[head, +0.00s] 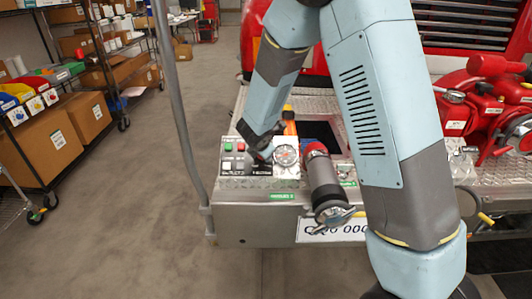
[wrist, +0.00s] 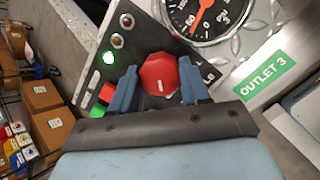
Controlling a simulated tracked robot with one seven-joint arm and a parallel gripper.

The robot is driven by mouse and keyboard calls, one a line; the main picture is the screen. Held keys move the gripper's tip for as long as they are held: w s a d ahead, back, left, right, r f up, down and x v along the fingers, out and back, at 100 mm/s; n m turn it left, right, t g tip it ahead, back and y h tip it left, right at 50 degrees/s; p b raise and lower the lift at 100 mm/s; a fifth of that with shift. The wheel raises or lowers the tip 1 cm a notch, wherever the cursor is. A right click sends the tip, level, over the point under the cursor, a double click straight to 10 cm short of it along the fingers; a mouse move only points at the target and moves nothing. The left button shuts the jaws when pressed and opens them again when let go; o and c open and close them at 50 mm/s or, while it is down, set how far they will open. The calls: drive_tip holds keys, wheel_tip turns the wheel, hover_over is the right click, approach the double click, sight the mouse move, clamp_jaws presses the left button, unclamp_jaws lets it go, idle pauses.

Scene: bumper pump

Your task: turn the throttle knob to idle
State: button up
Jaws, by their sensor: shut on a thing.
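The throttle knob (wrist: 158,73) is a red, many-sided knob on the control panel, seen between my fingers in the wrist view. A small pale mark shows on its face. Lettering beside it is mostly hidden by my right finger. My gripper (wrist: 157,84) has one blue finger on each side of the knob and is shut on it. In the head view my gripper (head: 260,152) reaches down to the control panel (head: 232,168) on the bumper, and the knob is hidden behind it.
A round gauge (wrist: 205,15) sits beside the knob, near the green OUTLET 3 label (wrist: 260,69). A capped outlet pipe (head: 322,180) stands to the right in the head view. Stocked shelves (head: 60,120) stand far left across open floor.

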drive_tip(key=shift+s+d+f, duration=0.1)
drive_tip(key=shift+s+f, duration=0.05)
drive_tip(key=shift+f, duration=0.05)
drive_tip(key=o, duration=1.1)
drive_tip(key=shift+r, duration=0.1)
drive_tip(key=shift+c, duration=0.2)
drive_tip(key=shift+r, duration=0.1)
drive_tip(key=v, duration=1.3)
drive_tip(key=shift+r, duration=0.2)
